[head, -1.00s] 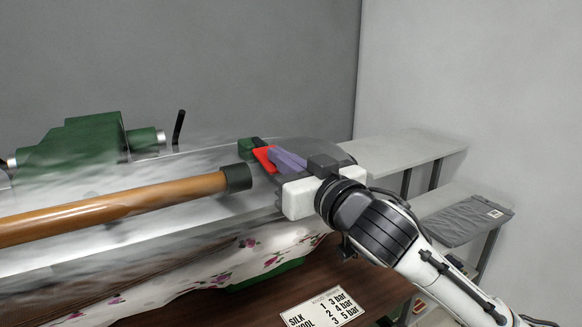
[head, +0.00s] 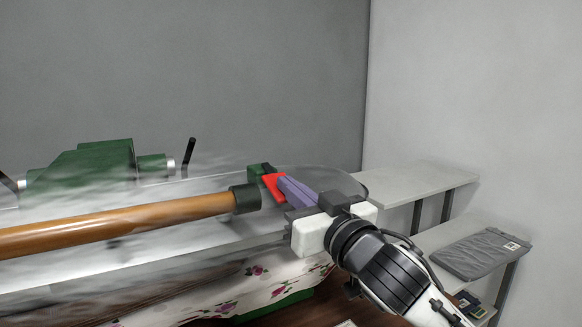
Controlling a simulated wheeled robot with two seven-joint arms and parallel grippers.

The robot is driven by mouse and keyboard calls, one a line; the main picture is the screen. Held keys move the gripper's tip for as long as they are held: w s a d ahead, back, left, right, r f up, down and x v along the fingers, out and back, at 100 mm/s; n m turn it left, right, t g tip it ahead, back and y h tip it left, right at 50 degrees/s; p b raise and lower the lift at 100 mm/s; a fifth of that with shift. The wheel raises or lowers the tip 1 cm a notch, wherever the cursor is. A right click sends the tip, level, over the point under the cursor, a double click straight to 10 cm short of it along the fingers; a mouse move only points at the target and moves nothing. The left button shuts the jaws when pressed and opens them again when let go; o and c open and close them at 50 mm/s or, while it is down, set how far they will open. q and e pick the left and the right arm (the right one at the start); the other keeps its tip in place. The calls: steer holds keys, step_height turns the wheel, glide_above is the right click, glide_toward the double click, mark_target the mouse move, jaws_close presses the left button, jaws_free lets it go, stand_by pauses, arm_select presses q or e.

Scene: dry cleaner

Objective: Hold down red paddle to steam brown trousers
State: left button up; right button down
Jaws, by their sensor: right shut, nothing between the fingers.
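The red paddle (head: 272,186) sits at the right end of the press, just beyond the dark collar of the wooden handle. My right gripper (head: 290,196) is shut, with its fingers against or right over the red paddle; a purple piece (head: 298,192) lies along the fingers. White steam drifts over the press head (head: 190,240). The brown trousers cannot be made out for certain; a dark brown strip (head: 150,300) under the press head may be part of them. My left gripper is not in view.
The wooden handle (head: 120,223) runs across the press front. A green housing (head: 90,165) and a black lever (head: 189,152) stand behind. Flowered cloth (head: 270,275) hangs below. At right, grey shelves (head: 420,188) hold a folded grey garment (head: 482,254).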

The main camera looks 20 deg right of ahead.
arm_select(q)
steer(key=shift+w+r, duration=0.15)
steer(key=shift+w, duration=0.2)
arm_select(e)
steer(key=shift+d+f, duration=0.1)
steer(key=shift+f, duration=0.05)
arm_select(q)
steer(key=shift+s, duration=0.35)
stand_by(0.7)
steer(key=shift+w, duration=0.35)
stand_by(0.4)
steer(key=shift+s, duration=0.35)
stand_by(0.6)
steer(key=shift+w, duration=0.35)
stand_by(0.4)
